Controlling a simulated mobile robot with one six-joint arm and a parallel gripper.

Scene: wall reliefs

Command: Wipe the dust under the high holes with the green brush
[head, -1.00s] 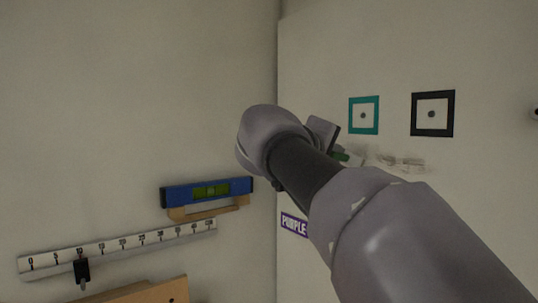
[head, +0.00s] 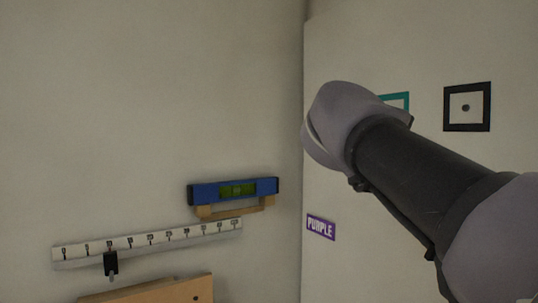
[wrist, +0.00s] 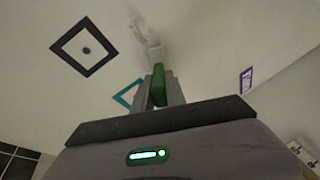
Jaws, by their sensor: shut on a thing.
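The green brush (wrist: 159,85) shows in the wrist view, held between the two fingers of my gripper (wrist: 159,92), with a pale head (wrist: 156,53) beyond the fingertips. Grey dust smudges (wrist: 139,28) lie on the wall near the brush head; I cannot tell whether the brush touches them. The high holes have square frames: a black frame (head: 467,107) with a dark hole, also in the wrist view (wrist: 86,49), and a teal frame (head: 397,99), partly behind my arm in the head view, also in the wrist view (wrist: 127,95). My gripper, brush and the dust are hidden in the head view.
A purple sign reading PURPLE (head: 321,227) is lower on the same wall. On the left wall are a blue level (head: 234,190) on a wooden bracket, a white ruler rail (head: 150,242) with a black slider, and a wooden piece (head: 160,292) below.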

